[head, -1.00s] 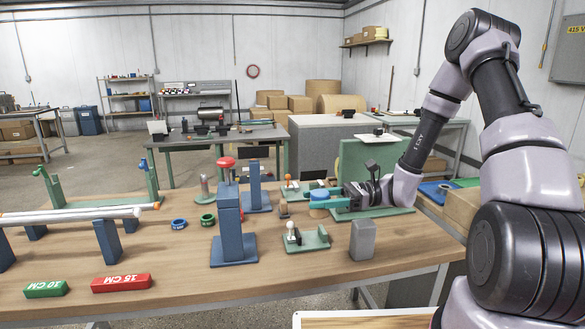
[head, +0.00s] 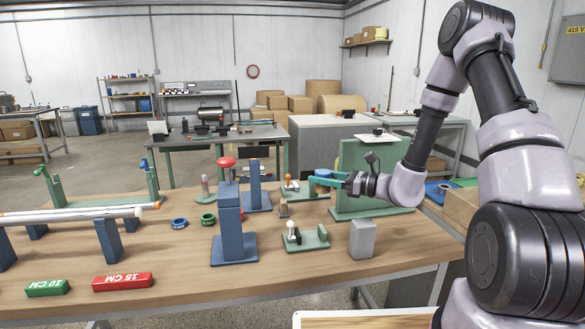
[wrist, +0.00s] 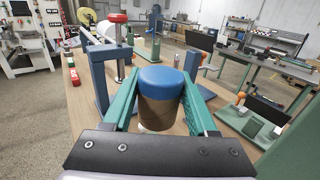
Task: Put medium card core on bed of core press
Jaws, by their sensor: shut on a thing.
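The card core (wrist: 160,112) is a brown cardboard cylinder with a blue top, upright between the teal fingers in the wrist view. My gripper (head: 322,180) is shut on it and holds it above the back right part of the wooden table. In the head view its blue top (head: 322,173) shows, while the fingers partly hide its side. The blue press (head: 230,205) with a red knob stands to the left of my gripper, on a flat blue base (head: 233,250). It also shows in the wrist view (wrist: 96,75), left of the core.
A second blue stand (head: 257,185) rises behind the press. A green fixture with a white knob (head: 305,238) and a grey block (head: 362,240) are in front of my gripper. A tall green panel (head: 365,160) stands close behind it. Blue (head: 179,223) and green (head: 208,218) rings lie left.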

